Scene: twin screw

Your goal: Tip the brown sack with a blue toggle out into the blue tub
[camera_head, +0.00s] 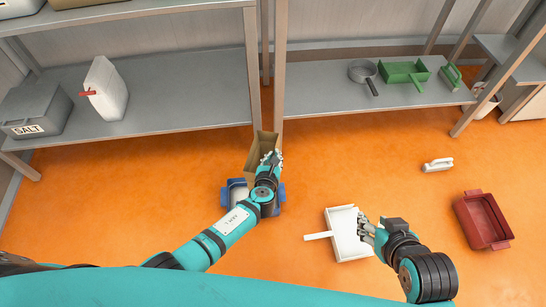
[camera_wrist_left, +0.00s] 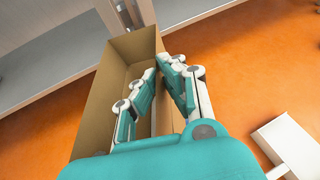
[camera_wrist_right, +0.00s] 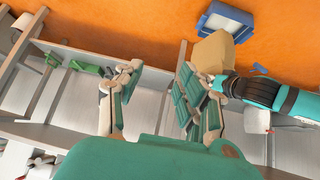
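The brown sack (camera_head: 259,147) is an open, box-like tan container held above the blue tub (camera_head: 225,197), which it and my arm partly hide. In the left wrist view the sack's inside (camera_wrist_left: 100,105) shows, with no loose contents that I can make out. My left gripper (camera_head: 272,160) is closed on the sack's right-hand wall. In the right wrist view the sack (camera_wrist_right: 211,55) overlaps the blue tub (camera_wrist_right: 228,18). A small blue piece (camera_wrist_right: 259,68) shows beside my left wrist; I cannot tell whether it is the toggle. My right gripper (camera_head: 366,228) is open and empty.
A white dustpan-like tray (camera_head: 345,240) lies on the orange floor by my right gripper. A red tub (camera_head: 484,222) and a white bottle (camera_head: 438,164) lie further right. Grey shelves (camera_head: 160,95) line the back, with a post (camera_head: 281,80) close behind the sack.

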